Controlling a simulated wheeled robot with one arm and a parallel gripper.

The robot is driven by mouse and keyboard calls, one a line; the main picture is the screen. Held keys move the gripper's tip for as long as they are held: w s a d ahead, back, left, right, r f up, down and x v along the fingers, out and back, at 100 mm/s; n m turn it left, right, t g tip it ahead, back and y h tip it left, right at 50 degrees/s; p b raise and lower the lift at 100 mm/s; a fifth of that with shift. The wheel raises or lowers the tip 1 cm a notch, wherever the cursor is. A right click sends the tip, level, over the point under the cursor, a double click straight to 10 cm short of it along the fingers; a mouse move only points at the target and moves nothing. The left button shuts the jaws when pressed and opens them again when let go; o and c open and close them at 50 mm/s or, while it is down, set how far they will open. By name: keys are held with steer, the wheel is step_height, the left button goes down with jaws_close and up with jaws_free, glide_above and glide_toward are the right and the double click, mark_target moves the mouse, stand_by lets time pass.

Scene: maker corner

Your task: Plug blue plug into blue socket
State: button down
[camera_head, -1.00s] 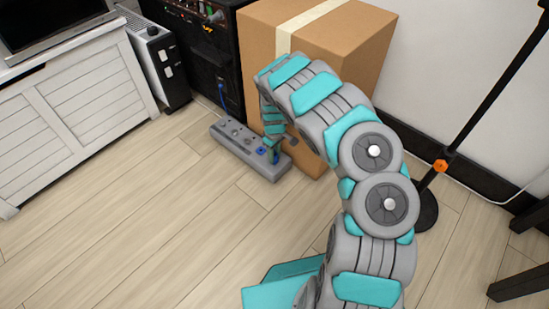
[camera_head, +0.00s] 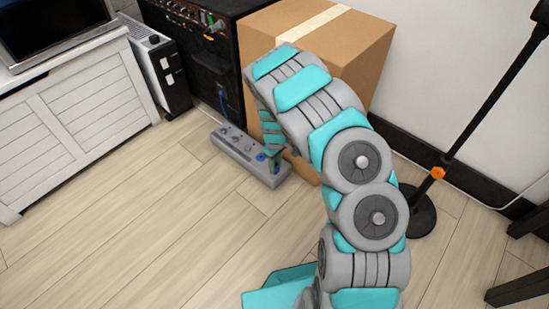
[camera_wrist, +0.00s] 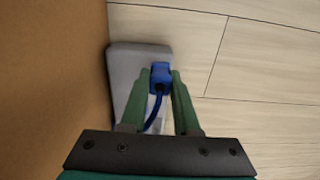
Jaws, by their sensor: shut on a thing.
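A grey power strip (camera_head: 232,143) lies on the floor, with several sockets along its top. A blue patch, apparently the blue socket (camera_head: 261,157), shows near its closer end. My gripper (camera_head: 274,164) points down at that end, just right of the blue patch. In the wrist view my gripper (camera_wrist: 165,76) is shut on the blue plug (camera_wrist: 160,70), and a blue cable (camera_wrist: 153,115) runs back between the fingers. The strip (camera_wrist: 124,68) shows beneath and left of the plug. The plug's underside is hidden, so I cannot tell whether it is seated in the socket.
A cardboard box (camera_head: 345,50) stands close behind my gripper and fills the left of the wrist view (camera_wrist: 50,80). A black amplifier (camera_head: 200,60) and heater (camera_head: 165,75) stand behind. A stand's round base (camera_head: 424,215) is at right. The floor (camera_head: 130,220) at left is clear.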

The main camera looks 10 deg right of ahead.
steer(key=s+a+r, duration=0.1)
steer(key=s, duration=1)
steer(key=shift+s+a, duration=0.25)
steer(key=shift+a, duration=0.15)
